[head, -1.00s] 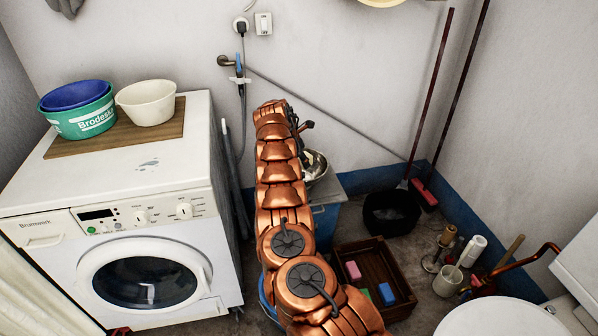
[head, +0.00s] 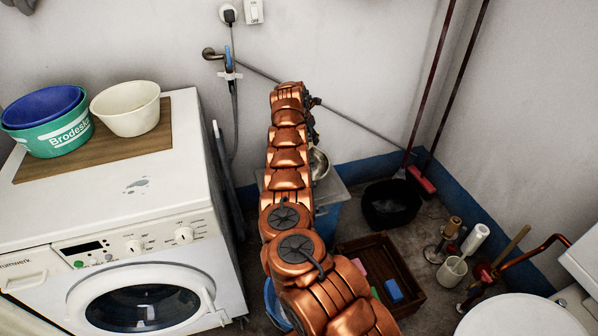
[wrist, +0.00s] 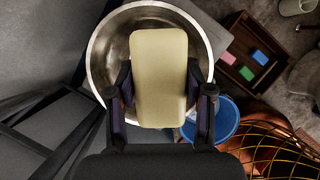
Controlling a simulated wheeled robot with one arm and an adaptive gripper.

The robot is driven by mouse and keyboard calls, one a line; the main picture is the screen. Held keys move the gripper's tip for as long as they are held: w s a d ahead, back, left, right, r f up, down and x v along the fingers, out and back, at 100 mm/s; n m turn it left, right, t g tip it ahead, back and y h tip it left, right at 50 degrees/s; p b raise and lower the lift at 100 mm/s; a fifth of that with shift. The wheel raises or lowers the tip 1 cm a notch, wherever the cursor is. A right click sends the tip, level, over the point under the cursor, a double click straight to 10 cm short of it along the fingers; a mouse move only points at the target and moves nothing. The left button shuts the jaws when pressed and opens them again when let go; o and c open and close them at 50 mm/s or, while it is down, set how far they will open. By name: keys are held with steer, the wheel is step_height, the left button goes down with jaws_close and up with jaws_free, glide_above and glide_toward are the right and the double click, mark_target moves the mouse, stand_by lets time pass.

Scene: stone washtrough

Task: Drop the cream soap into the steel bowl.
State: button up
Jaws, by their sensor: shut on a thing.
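The cream soap (wrist: 159,78) is a pale block held between the two fingers of my gripper (wrist: 160,100) in the wrist view. My gripper is shut on its sides. The steel bowl (wrist: 99,57) lies behind and below the soap in that view, and the soap covers much of its inside. The soap's outline overlaps the bowl's opening; the height between them is hard to tell. In the head view the steel bowl (head: 319,165) shows only in part beside my arm, which hides the gripper and the soap.
The bowl stands on a grey surface (head: 335,191). A wooden crate (head: 408,264) with coloured blocks is on the floor to the right, near a black bucket (head: 391,219). A blue basin (wrist: 226,119) is below. A washing machine (head: 120,220) with tubs is at left.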

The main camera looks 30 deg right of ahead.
steer(key=shift+w+a+f, duration=0.2)
steer(key=shift+a+f, duration=0.2)
steer(key=f, duration=0.1)
steer(key=f+b, duration=0.1)
steer(key=f, duration=0.1)
steer(key=f+b, duration=0.1)
steer(key=shift+w+a+f, duration=0.1)
steer(key=shift+a+f, duration=0.15)
steer(key=shift+f, duration=0.1)
steer(key=o, duration=1.4)
steer(key=shift+c, duration=0.2)
steer(key=shift+r, duration=0.1)
steer(key=v, duration=1.1)
steer(key=shift+r, duration=0.35)
steer(key=shift+a, duration=0.15)
